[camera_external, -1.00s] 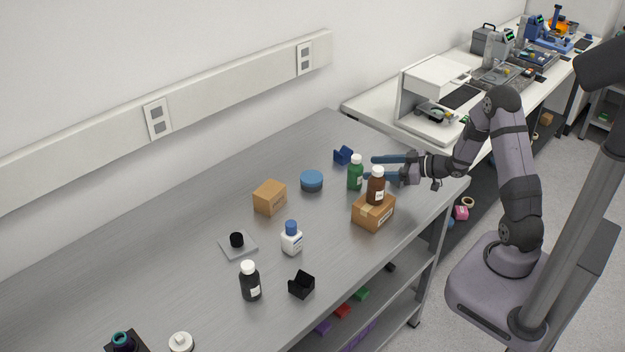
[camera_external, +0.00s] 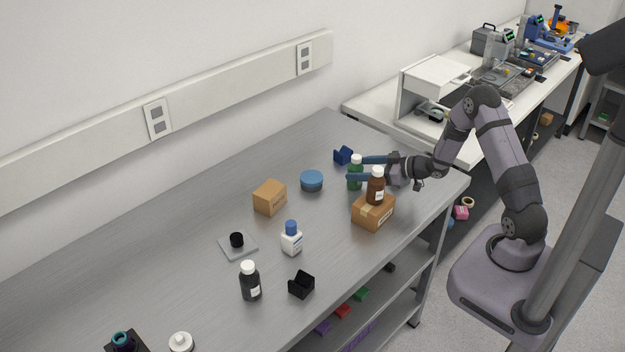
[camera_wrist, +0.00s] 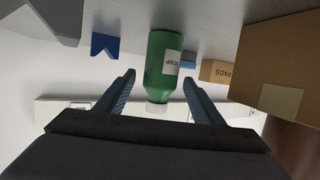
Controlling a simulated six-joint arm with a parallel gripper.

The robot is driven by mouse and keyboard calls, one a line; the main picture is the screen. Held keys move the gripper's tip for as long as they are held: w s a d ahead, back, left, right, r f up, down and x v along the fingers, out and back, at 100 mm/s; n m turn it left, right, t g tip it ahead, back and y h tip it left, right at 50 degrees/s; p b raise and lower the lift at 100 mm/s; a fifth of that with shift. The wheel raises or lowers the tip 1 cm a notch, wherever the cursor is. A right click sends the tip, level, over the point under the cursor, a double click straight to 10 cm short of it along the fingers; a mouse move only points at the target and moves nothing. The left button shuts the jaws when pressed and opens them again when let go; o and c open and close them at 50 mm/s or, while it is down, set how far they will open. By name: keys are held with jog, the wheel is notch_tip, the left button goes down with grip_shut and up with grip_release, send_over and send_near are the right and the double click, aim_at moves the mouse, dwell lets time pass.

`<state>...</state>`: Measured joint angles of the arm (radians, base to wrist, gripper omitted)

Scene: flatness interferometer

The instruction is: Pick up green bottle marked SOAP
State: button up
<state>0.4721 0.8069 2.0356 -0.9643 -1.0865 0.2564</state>
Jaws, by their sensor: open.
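The green bottle (camera_external: 355,181) with a white cap stands upright on the metal table. In the wrist view the bottle (camera_wrist: 159,62) appears upside down, and its label reads SOAP. My gripper (camera_external: 358,169) is open, with its blue fingers on either side of the bottle in the external view; one finger crosses in front of it. In the wrist view the gripper (camera_wrist: 159,84) shows the bottle between the two fingers, with a gap on each side. The fingers do not appear to touch it.
A brown bottle (camera_external: 376,187) stands on a cardboard box (camera_external: 372,212) close beside my gripper. A blue holder (camera_external: 343,155) and a blue round container (camera_external: 311,181) are nearby. A second cardboard box (camera_external: 269,197) and a white bottle (camera_external: 291,240) stand farther left.

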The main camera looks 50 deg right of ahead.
jog(key=shift+x, duration=0.75)
jog(key=c, duration=1.2)
jog(key=shift+c, duration=0.2)
jog(key=shift+r, duration=0.2)
jog(key=shift+r+b, duration=0.75)
jog(key=shift+r, duration=4.1)
